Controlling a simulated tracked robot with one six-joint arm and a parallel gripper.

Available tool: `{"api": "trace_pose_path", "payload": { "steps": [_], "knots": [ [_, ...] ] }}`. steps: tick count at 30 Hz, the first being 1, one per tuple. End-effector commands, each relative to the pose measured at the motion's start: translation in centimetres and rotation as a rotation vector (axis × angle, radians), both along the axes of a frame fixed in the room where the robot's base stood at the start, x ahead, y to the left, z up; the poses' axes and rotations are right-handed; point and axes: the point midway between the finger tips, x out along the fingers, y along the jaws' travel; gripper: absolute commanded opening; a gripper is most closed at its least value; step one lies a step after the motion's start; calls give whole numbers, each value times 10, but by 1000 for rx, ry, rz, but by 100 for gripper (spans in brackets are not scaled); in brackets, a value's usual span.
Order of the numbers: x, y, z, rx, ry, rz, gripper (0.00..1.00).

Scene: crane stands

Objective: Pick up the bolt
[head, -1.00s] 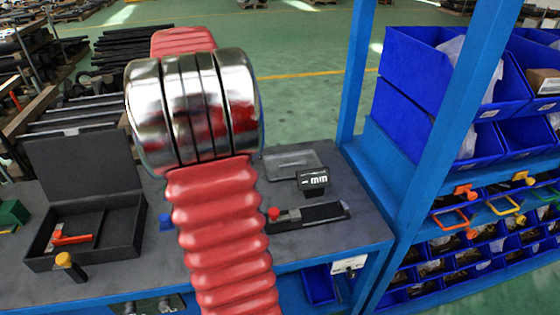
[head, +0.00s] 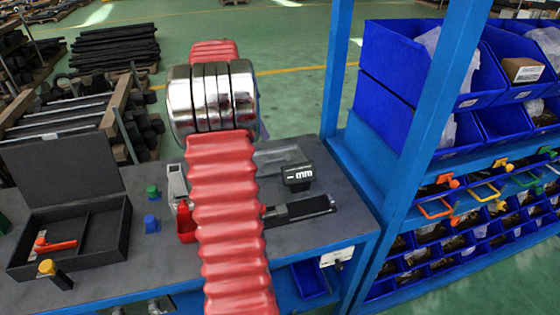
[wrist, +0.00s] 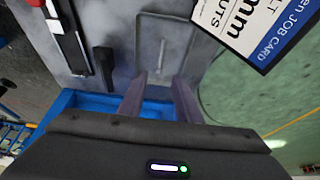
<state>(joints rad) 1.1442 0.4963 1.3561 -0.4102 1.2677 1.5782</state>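In the wrist view, my gripper (wrist: 158,78) is open, its two fingers apart with nothing seen between the tips. Beyond the tips lies a shallow grey tray (wrist: 190,32) on the bench. A slim pale mark or small part (wrist: 162,52) shows in it; I cannot tell if it is the bolt. In the head view, the tray (head: 283,155) is partly hidden behind my red-sleeved arm, and my gripper is hidden too. No bolt can be made out clearly there.
The grey bench (head: 130,265) carries an open black case (head: 105,230), a black block marked "mm" (head: 298,178) and several small coloured pieces. A blue post (head: 425,130) and blue bins (head: 395,95) stand at the right. A job card (wrist: 258,30) hangs close in the wrist view.

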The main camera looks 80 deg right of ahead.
Motion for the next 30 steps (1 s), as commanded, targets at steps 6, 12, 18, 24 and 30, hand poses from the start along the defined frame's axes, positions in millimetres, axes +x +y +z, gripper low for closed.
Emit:
{"api": "trace_pose_path", "payload": {
  "steps": [6, 12, 18, 24, 30],
  "knots": [
    [-11, -6, -31, 4, 1, -1, 31],
    [-21, -11, -59, 3, 1, 0, 31],
    [-24, -14, -69, 0, 0, 0, 31],
    [-24, -14, -69, 0, 0, 0, 31],
    [-26, -15, -76, 2, 1, -1, 31]
  ]
}}
